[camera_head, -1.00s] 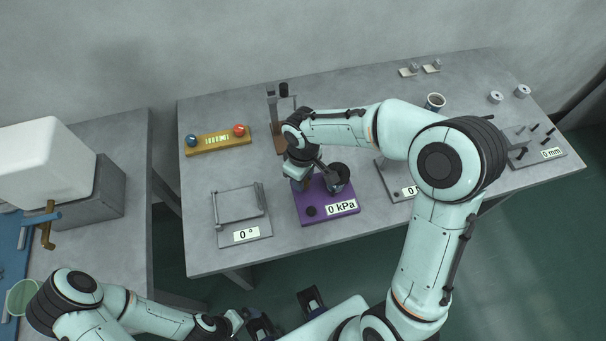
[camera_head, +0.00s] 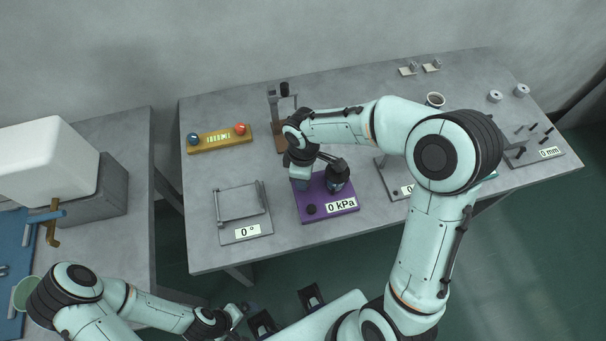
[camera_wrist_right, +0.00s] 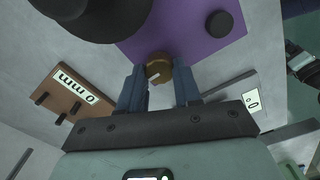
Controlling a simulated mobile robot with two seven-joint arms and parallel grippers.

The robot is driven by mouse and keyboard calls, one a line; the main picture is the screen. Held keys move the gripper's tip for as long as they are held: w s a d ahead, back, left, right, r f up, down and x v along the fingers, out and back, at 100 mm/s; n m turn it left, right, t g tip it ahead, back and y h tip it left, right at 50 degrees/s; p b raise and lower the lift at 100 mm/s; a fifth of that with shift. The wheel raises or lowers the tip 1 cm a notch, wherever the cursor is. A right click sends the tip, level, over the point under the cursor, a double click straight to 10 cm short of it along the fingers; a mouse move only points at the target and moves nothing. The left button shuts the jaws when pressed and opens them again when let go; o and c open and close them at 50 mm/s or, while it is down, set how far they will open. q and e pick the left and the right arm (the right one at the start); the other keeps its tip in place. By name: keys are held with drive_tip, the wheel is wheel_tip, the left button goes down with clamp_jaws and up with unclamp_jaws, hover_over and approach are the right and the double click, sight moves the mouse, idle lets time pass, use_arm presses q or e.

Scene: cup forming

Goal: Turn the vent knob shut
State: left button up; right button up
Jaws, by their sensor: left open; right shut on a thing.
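The vent knob (camera_wrist_right: 158,70) is a small brass-coloured knob with a pale mark, at the edge of a purple base (camera_wrist_right: 190,30) in the right wrist view. My right gripper (camera_wrist_right: 159,88) is shut on it, one blue-grey finger on each side. In the head view the purple base (camera_head: 328,206) carries a "0 kPa" display (camera_head: 341,205), a black button (camera_head: 311,209) and a dark cylinder (camera_head: 338,181). My right gripper (camera_head: 301,184) points down at the base's left rear, hiding the knob. My left gripper (camera_head: 239,311) is open and empty, low in front of the table.
A "0 °" frame fixture (camera_head: 242,214) stands left of the purple base. A grey fixture (camera_head: 391,178) stands close on the right, partly behind my right arm.

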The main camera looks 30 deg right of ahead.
drive_tip(key=o, duration=1)
drive_tip(key=shift+o, duration=0.2)
use_arm(q)
drive_tip(key=shift+w+r+p, duration=0.25)
drive_tip(key=shift+r+p, duration=0.15)
drive_tip(key=shift+r, duration=0.1)
drive_tip(key=shift+w+r+p, duration=0.25)
drive_tip(key=shift+r+p, duration=0.15)
drive_tip(key=shift+r, duration=0.05)
use_arm(e)
wheel_tip(320, 180, up, 14)
drive_tip(key=shift+f, duration=0.25)
